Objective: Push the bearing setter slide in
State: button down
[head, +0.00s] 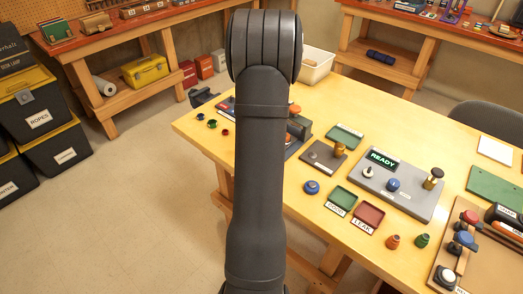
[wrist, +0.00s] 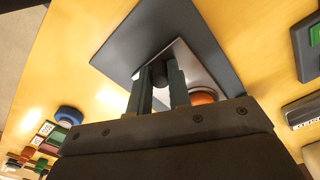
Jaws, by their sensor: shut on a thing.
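The bearing setter (wrist: 128,48) shows in the wrist view as a dark grey base with a pale metal plate (wrist: 197,66) on it. My gripper (wrist: 161,66) is over it, its two fingers shut on a small dark knob (wrist: 160,76), which looks like the slide's handle. An orange round part (wrist: 203,98) lies just right of the fingers, partly hidden by my gripper body. In the head view my arm hides the gripper and most of the setter; only a dark part of it (head: 303,128) shows beside the arm. How far in the slide sits cannot be told.
On the yellow table (head: 400,105), right of the arm, stand a brown plate with a brass knob (head: 340,149), a grey panel with a READY display (head: 382,160), and green (head: 342,198) and red (head: 368,215) trays. A blue-rimmed knob (head: 311,187) stands nearer. Small coloured parts (head: 212,124) lie left.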

jog(key=w+d, duration=0.4)
jog(key=shift+w+d+r, duration=0.1)
jog(key=shift+w+d, duration=0.25)
jog(key=shift+w, duration=0.05)
jog(key=c, duration=1.3)
grip_release()
notch_tip(320, 180, up, 17)
jog(key=shift+s+r, duration=0.1)
jog(key=shift+r, duration=0.05)
